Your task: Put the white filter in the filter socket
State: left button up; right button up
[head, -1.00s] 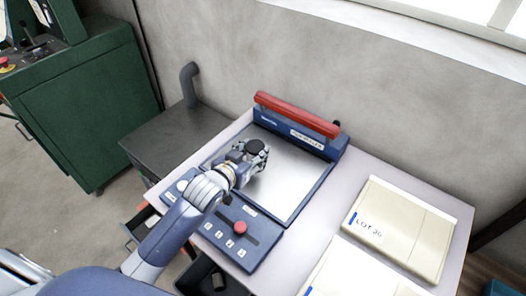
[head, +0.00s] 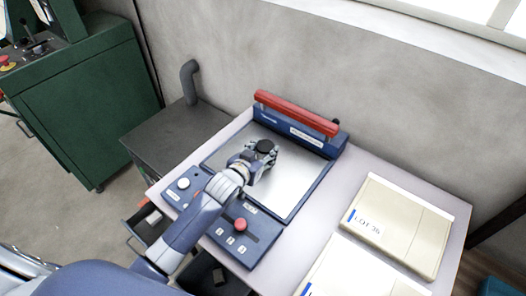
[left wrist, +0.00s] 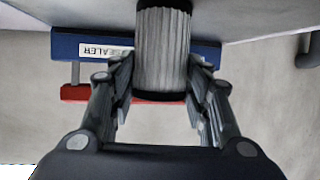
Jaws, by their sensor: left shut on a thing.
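The white filter (left wrist: 162,50) is a pleated cylinder with black end caps, seen large in the left wrist view. In the head view mostly its round black cap (head: 265,146) shows. My left gripper (head: 260,157) is shut on the filter, with its fingers on both sides of it, and holds it over the metal plate of the blue sealer. The gripper also shows in the left wrist view (left wrist: 160,85). I cannot make out a filter socket in either view. My right gripper is not in view.
The sealer has a red bar (head: 296,113) at its back and a control panel with a red button (head: 240,223) in front. Cream folders (head: 405,225) lie on the table at right. A dark cabinet (head: 165,140) with a bent pipe (head: 189,80) stands left of the table.

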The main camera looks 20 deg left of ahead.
pick_arm(q)
jog(key=o, duration=1.1)
